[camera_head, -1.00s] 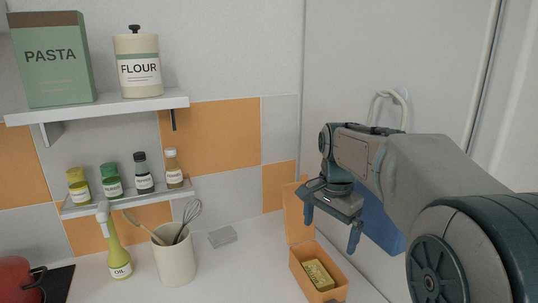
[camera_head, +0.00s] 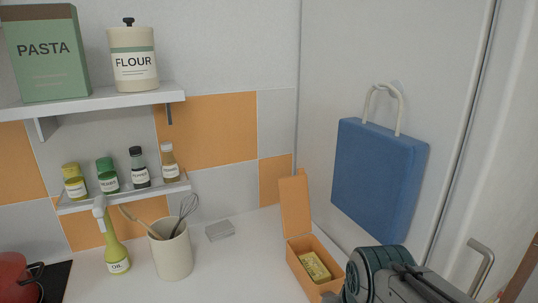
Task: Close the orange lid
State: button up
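The orange lid (camera_head: 295,205) stands upright, open, at the back of the orange box (camera_head: 299,270) on the white counter. A yellow packet (camera_head: 314,267) lies inside the box. My arm shows at the lower right, just beside the box's right front side, and covers part of it. My gripper is not visible; it is below the picture or hidden by the arm.
A blue bag (camera_head: 378,180) hangs from a hook on the right wall. A beige utensil crock (camera_head: 171,252), an oil bottle (camera_head: 116,247) and a small grey block (camera_head: 220,230) stand left of the box. Shelves with jars (camera_head: 120,197) are on the back wall.

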aim_at(294, 190)
jog(key=u, duration=1.1)
jog(key=k, duration=0.9)
jog(key=z, duration=0.75)
jog(key=i, duration=1)
